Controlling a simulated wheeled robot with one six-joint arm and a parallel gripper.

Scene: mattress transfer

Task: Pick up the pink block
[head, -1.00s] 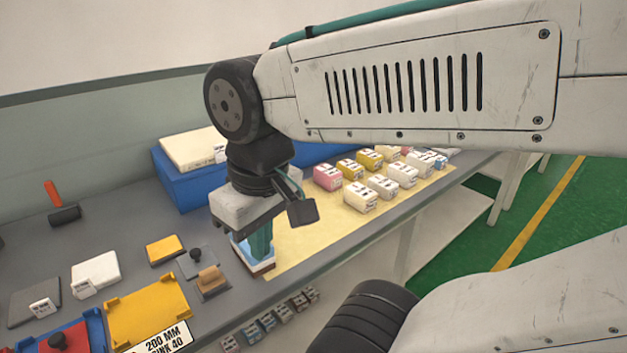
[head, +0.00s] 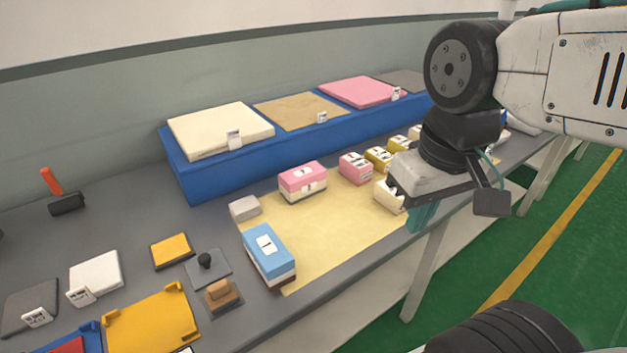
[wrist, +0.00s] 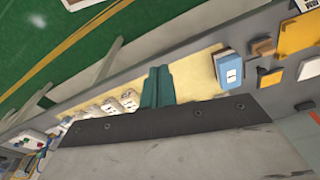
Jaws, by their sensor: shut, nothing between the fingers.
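A pink block (head: 302,183) with a white band and dark base stands on the pale yellow mat (head: 335,235), toward its back. A smaller pink block (head: 355,169) stands to its right, at the head of a row. A blue block (head: 268,252) stands on the mat's left end; it also shows in the wrist view (wrist: 229,68). My gripper (head: 421,218) is to the right of the pink blocks, over the table's front edge. Its teal fingers (wrist: 157,86) are together and empty. I make out no pink block in the wrist view.
A small grey block (head: 245,208) is between the blue block and the larger pink block. Yellow blocks (head: 379,157) and white blocks (head: 388,195) stand near my gripper. A long blue riser (head: 195,178) with sample pads runs behind. The mat's middle is clear.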

